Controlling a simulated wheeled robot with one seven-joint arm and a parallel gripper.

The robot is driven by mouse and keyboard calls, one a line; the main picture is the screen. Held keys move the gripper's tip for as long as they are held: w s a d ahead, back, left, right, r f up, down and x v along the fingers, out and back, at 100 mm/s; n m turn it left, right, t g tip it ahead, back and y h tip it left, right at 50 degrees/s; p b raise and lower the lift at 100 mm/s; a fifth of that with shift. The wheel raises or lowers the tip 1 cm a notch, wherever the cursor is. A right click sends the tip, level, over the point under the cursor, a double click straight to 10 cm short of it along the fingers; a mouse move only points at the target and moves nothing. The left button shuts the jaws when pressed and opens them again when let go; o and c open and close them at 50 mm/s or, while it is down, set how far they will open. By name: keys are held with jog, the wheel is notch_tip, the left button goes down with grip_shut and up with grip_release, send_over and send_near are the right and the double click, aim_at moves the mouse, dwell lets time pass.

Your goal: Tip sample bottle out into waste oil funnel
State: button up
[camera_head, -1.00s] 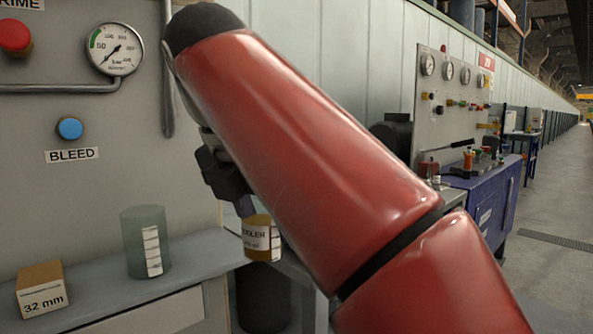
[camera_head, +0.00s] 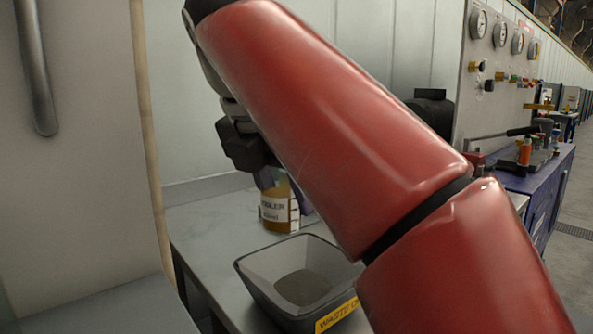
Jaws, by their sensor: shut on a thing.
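The sample bottle (camera_head: 274,208) is an amber bottle with a white label whose visible letters end in "OLER". It looks upright, just behind the back edge of the funnel in the picture; I cannot tell whether it clears the table. My gripper (camera_head: 268,176) is shut on its upper part, and the fingers are mostly hidden behind my red arm. The waste oil funnel (camera_head: 262,287) is a square grey tray-like funnel with a dark round centre and a yellow "WASTE O..." label. It sits on the grey table, its right side hidden by my arm.
The grey table (camera_head: 205,222) has free room left of the funnel. A pale panel stands at the left. A blue bench (camera_head: 555,190) with an orange bottle (camera_head: 524,152) and a gauge panel (camera_head: 497,75) stand at the back right.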

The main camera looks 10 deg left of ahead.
jog(key=shift+w, duration=0.35)
jog(key=shift+s, duration=0.1)
jog(key=shift+y, duration=0.3)
